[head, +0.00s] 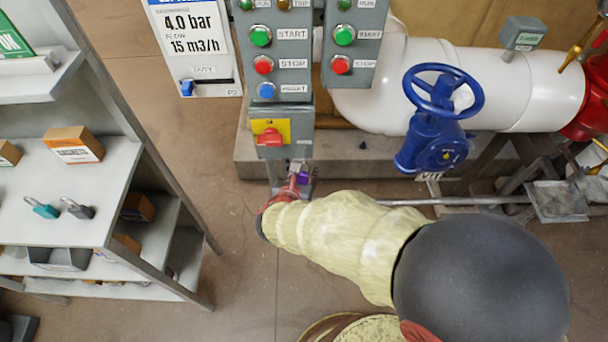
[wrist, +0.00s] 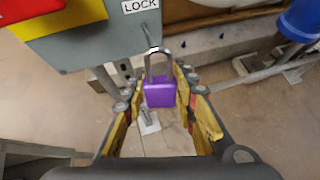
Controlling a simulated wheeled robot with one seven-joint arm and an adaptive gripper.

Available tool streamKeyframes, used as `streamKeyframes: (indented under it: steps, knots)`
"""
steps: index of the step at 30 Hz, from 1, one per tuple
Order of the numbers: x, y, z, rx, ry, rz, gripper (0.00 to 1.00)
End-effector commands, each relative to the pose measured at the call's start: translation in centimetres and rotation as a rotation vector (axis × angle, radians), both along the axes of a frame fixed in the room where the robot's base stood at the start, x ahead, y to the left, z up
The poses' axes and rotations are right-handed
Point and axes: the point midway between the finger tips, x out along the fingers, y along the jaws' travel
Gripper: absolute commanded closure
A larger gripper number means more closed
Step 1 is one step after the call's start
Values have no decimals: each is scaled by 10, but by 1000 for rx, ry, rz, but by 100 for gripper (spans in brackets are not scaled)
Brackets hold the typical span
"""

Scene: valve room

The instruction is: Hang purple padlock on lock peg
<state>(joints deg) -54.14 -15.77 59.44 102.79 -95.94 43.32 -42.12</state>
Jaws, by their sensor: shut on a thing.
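The purple padlock (wrist: 160,94) hangs upright between the fingers of my gripper (wrist: 158,98), with its grey shackle (wrist: 149,66) on top. My gripper is shut on its body. In the head view the padlock (head: 302,179) is a small purple patch at the tip of my gripper (head: 293,186), below the grey control box. The lock peg (wrist: 148,32) looks like a thin grey piece under the LOCK label (wrist: 140,5). The top of the shackle is close to its lower end. I cannot tell whether the shackle touches it or is around it.
The grey box with a red switch (head: 270,137) on a yellow plate is just above my gripper. A blue valve (head: 436,110) and white pipe (head: 520,85) are at right. A shelf (head: 70,200) at left holds a teal padlock (head: 43,209) and a grey one (head: 78,209).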

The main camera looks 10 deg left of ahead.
Motion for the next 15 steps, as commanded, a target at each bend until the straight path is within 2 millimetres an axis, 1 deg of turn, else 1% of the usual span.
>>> streamKeyframes:
  steps: [8, 15]
  knots:
    - [1, 0, 1, 1, -1, -1, 95]
    - [5, 1, 0, 1, 0, -1, 95]
